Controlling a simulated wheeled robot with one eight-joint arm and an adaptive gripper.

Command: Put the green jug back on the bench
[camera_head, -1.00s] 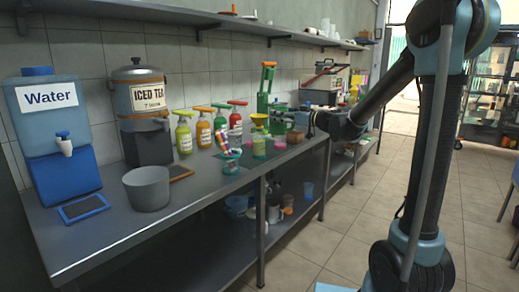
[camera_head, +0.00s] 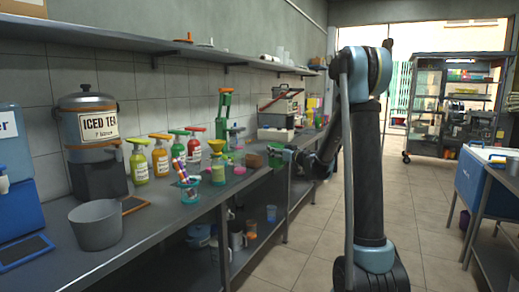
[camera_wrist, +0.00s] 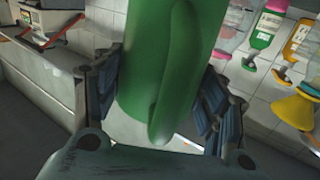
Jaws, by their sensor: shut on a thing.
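The green jug (camera_wrist: 138,55) fills the middle of the wrist view, with its handle (camera_wrist: 177,75) facing the camera. My gripper (camera_wrist: 155,100) has a finger on each side of it and is shut on it. In the head view the jug (camera_head: 275,158) is small, at the front edge of the grey bench (camera_head: 165,225), just left of my gripper (camera_head: 287,155). I cannot tell whether its base touches the bench. Its far side and base are hidden in the wrist view.
A green press (camera_head: 225,105), a brown bowl-like thing (camera_head: 253,160) and a yellow funnel (camera_head: 217,145) stand left of the jug. A toolbox-like crate (camera_head: 277,120) is behind. A grey bucket (camera_head: 96,225) stands near the bench's front.

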